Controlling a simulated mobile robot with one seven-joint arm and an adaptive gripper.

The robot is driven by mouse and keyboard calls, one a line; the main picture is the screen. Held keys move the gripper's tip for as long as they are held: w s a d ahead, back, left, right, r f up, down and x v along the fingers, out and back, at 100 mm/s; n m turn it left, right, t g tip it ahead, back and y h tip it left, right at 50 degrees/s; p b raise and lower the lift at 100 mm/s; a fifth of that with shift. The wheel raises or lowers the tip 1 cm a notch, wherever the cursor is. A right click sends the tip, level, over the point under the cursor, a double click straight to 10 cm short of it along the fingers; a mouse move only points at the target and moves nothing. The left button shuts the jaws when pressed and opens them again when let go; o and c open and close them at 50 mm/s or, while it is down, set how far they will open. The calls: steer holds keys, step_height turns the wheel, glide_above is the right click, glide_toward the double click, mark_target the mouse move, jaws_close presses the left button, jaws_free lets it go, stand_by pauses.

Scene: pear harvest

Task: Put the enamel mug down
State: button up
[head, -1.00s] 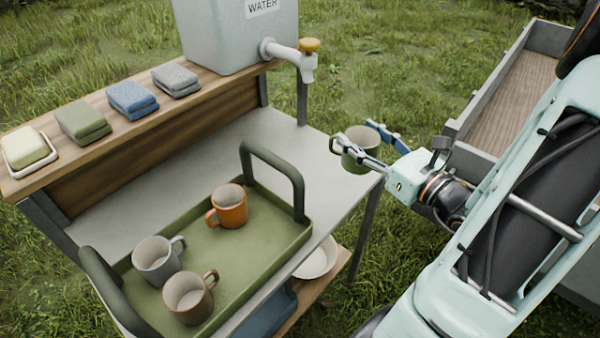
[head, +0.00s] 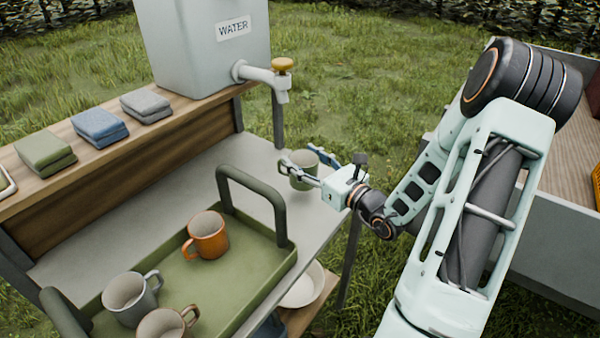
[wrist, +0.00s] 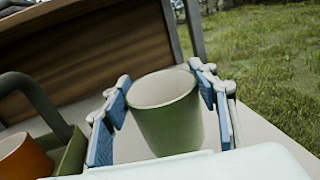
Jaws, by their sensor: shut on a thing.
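The green enamel mug (head: 303,180) is upright between the fingers of my gripper (head: 302,161), at the right end of the grey worktop (head: 205,165). In the wrist view the green mug (wrist: 168,122) sits between the two blue pads of my gripper (wrist: 163,112), its pale open rim facing up. My gripper is shut on it. Grey worktop shows around and below the mug; I cannot tell whether its base touches.
A green tray (head: 262,285) with a tall handle holds an orange mug (head: 208,238), a grey mug (head: 130,300) and a brown mug (head: 165,325). A water tank (head: 205,45) with a tap (head: 265,76) stands behind. Worktop between tray and shelf is clear.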

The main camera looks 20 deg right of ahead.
steer(key=f, duration=0.1)
steer(key=w+f+b, duration=0.1)
steer(key=f, duration=0.1)
steer(key=shift+w+a+f, duration=0.1)
steer(key=shift+a+f, duration=0.05)
steer(key=shift+f, duration=0.5)
steer(key=shift+f, duration=0.2)
steer(key=o, duration=1.5)
steer(key=shift+c, duration=0.2)
